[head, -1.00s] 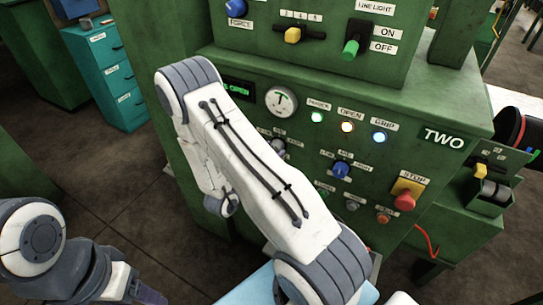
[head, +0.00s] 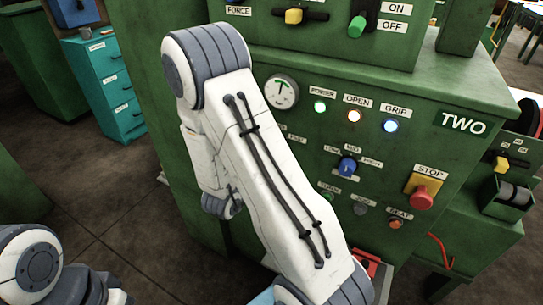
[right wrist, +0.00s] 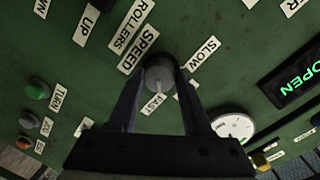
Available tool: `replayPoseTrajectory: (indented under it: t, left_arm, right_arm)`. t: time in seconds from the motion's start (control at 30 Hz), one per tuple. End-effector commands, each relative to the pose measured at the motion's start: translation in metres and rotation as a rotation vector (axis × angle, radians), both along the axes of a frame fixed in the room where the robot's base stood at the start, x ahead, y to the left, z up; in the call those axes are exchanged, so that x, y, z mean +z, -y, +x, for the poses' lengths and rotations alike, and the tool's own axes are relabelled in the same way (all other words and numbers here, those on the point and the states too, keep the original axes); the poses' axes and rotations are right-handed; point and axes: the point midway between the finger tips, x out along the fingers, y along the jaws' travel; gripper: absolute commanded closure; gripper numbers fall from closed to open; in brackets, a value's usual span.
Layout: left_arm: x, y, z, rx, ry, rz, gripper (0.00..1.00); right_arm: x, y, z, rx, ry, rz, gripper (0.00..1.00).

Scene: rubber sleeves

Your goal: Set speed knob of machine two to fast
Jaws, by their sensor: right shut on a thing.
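Machine two (head: 463,160) is a green cabinet with a sign reading TWO. In the right wrist view the grey round speed knob (right wrist: 160,70) sits between the SPEED (right wrist: 138,50), SLOW (right wrist: 199,54) and FAST (right wrist: 153,104) labels. My right gripper (right wrist: 160,82) is shut on the knob, with one finger on each side of it. I cannot tell clearly where its pointer stands. In the head view my right arm hides this knob and the gripper. My left arm shows at the lower left of the head view, with its gripper out of frame.
A blue knob (head: 347,167), a red stop button (head: 421,197) and lit lamps (head: 354,116) are on the same panel. A round gauge (head: 281,91) is beside my right arm. A teal drawer cabinet (head: 108,90) stands at the left, with open floor before it.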

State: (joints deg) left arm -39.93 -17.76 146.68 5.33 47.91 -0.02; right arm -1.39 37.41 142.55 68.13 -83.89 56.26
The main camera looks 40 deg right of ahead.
Motion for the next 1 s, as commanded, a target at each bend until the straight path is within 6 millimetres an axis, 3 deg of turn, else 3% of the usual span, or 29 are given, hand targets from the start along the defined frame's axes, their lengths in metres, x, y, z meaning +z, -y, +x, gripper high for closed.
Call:
replayPoseTrajectory:
  t: [0.2,0.67,0.7,0.77,1.0]
  left_arm:
    - [-0.0095,0.0,0.0,0.0,0.0,0.0,0.38]
    - [-0.0101,0.0,0.0,0.0,0.0,0.0,0.38]
    - [-0.0101,0.0,0.0,0.0,0.0,0.0,0.38]
    - [-0.0101,0.0,0.0,0.0,0.0,0.0,0.38]
    - [-0.0101,0.0,0.0,0.0,0.0,0.0,0.38]
  right_arm:
    - [-0.0017,-0.0003,-0.0009,0.001,0.047,0.022,1.0]
    - [-0.0007,-0.0002,-0.001,-0.001,0.06,0.029,1.0]
    - [-0.0007,-0.0002,-0.001,-0.001,0.06,0.029,0.47]
    - [-0.0006,-0.0001,-0.0009,0.0,0.059,0.028,0.24]
    - [-0.0004,0.0,-0.0006,0.0,0.06,0.027,0.21]
